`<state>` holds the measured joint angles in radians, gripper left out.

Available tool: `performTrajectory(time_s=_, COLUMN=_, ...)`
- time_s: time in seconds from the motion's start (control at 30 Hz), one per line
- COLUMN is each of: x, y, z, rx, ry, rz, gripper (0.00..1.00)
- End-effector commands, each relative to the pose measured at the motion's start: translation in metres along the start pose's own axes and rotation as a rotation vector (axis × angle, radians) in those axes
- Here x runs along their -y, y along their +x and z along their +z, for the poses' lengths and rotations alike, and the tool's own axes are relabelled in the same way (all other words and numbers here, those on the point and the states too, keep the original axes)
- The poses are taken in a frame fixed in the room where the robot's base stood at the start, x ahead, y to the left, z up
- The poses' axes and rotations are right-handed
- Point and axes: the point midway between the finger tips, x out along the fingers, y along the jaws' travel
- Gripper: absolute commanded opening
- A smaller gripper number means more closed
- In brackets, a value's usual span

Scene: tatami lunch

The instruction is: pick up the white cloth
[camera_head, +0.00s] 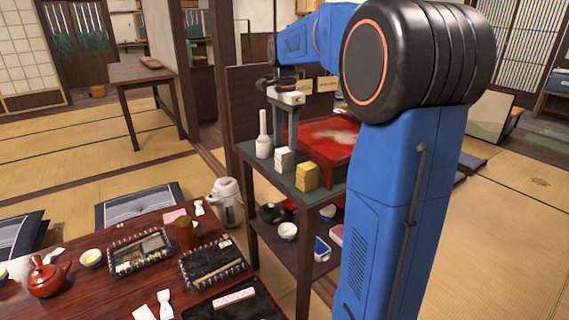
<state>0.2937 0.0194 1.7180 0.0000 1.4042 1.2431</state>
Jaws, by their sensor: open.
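A small white folded stack (284,161), which looks like the white cloth, sits on the green top of the dark shelf stand (280,185). It stands between a white bottle-like container (263,146) and a yellow folded stack (307,177). My gripper (281,133) points down over the stand top, behind and above the white stack as seen here. It is open, and I see nothing held in it. The picture does not show clearly whether the fingers touch anything. Other white pieces (165,304) lie on the low table at the front; I cannot tell their material.
A red tray (322,163) stands close to the right of my gripper, partly hidden by my arm. Bowls (288,232) and boxes fill the lower shelf. A white pot (226,204) stands left of the stand. The low table (75,275) holds trays and a red teapot (47,277).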

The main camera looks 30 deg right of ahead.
Motion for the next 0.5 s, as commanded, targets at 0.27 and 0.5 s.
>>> performTrajectory(time_s=0.27, x=0.000, y=0.024, z=0.001, rx=0.001, ry=0.000, rz=0.003, gripper=0.55)
performTrajectory(time_s=0.5, x=0.001, y=0.051, z=0.002, rx=0.001, ry=0.000, rz=0.002, gripper=0.55)
